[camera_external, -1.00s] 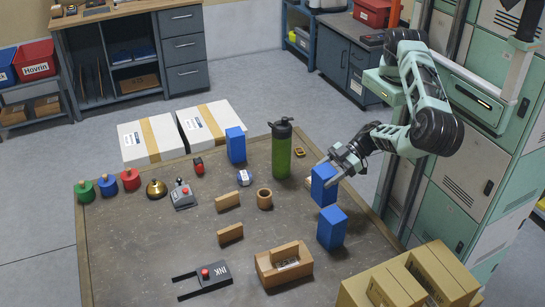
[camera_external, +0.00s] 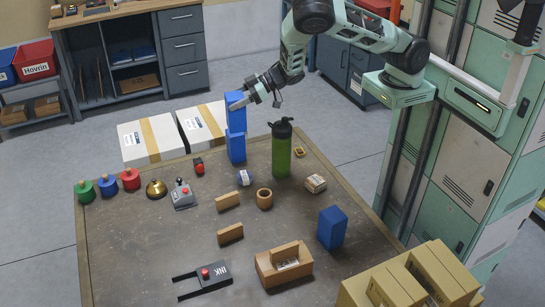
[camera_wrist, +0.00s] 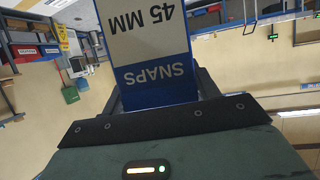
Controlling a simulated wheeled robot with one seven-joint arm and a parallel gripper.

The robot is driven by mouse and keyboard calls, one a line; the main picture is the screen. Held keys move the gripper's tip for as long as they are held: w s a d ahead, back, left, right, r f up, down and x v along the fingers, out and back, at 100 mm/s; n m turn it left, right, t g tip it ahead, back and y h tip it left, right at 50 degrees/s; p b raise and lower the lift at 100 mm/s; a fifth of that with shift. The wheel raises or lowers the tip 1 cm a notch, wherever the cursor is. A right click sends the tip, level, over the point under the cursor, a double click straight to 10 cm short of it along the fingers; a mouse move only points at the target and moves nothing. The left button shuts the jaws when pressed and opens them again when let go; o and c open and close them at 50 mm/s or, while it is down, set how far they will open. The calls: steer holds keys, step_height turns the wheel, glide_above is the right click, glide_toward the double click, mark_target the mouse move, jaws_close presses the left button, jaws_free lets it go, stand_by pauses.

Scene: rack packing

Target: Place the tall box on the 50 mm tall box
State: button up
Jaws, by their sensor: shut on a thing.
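My gripper (camera_external: 240,101) is shut on a tall blue box (camera_external: 236,117) at the back of the table. In the wrist view the held blue box (camera_wrist: 155,85) shows a label reading "45 MM" and "SNAPS", upside down. The held box is upright, directly above a second blue box (camera_external: 237,150) standing on the table. Their faces look lined up, and I cannot tell whether they touch or a small gap is left. A third blue box (camera_external: 332,228) stands apart at the right of the table. I cannot read which standing box is 50 mm.
A green bottle (camera_external: 281,152) stands right of the stacked boxes. A small labelled box (camera_external: 315,184), a brown cup (camera_external: 264,198) and a red-topped device (camera_external: 183,196) are nearby. White cartons (camera_external: 150,142) lie behind the table. The table's left front (camera_external: 130,245) is clear.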

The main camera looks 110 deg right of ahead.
steer(key=s+d+n+y+b, duration=0.1)
steer(key=s+d+n+y, duration=0.1)
steer(key=d, duration=0.8)
step_height(320, 180, down, 9)
steer(key=p, duration=0.3)
steer(key=shift+s+r, duration=0.2)
steer(key=shift+f, duration=0.1)
steer(key=o, duration=1.3)
